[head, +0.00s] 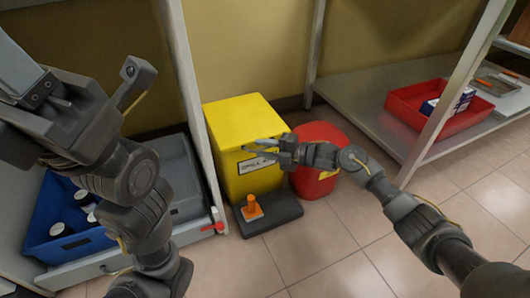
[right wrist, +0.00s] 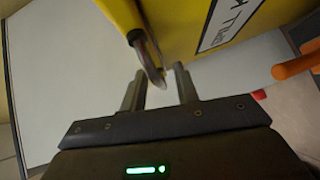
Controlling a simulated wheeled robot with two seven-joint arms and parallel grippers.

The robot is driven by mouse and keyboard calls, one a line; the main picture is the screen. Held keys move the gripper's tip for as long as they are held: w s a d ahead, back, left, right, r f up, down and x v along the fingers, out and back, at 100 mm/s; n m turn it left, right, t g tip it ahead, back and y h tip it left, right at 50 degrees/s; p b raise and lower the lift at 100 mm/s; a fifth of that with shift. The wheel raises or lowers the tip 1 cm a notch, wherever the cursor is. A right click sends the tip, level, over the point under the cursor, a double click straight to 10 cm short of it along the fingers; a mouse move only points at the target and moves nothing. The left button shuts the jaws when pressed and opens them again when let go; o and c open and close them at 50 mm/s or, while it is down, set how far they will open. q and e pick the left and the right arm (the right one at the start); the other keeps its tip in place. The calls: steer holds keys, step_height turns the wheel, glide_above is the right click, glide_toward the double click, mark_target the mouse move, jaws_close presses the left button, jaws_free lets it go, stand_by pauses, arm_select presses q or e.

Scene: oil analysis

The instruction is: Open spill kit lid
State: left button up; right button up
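The yellow spill kit (head: 226,142) is an upright bin with its lid (head: 240,117) down. A white label (head: 257,164) is on its front. My right gripper (head: 256,149) is at the front of the bin, just below the lid's edge. In the right wrist view, the right gripper's fingers (right wrist: 160,90) are apart, with a grey curved handle or latch (right wrist: 152,62) reaching down between their tips. I cannot tell whether they touch it. The yellow bin (right wrist: 175,25) fills the top of that view. My left arm is raised at the left; its fingers are not clear.
A blue crate (head: 60,212) and a red tray (head: 405,97) are on shelves.

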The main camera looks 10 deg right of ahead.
steer(key=shift+a, duration=0.1)
jaws_close()
stand_by(0.3)
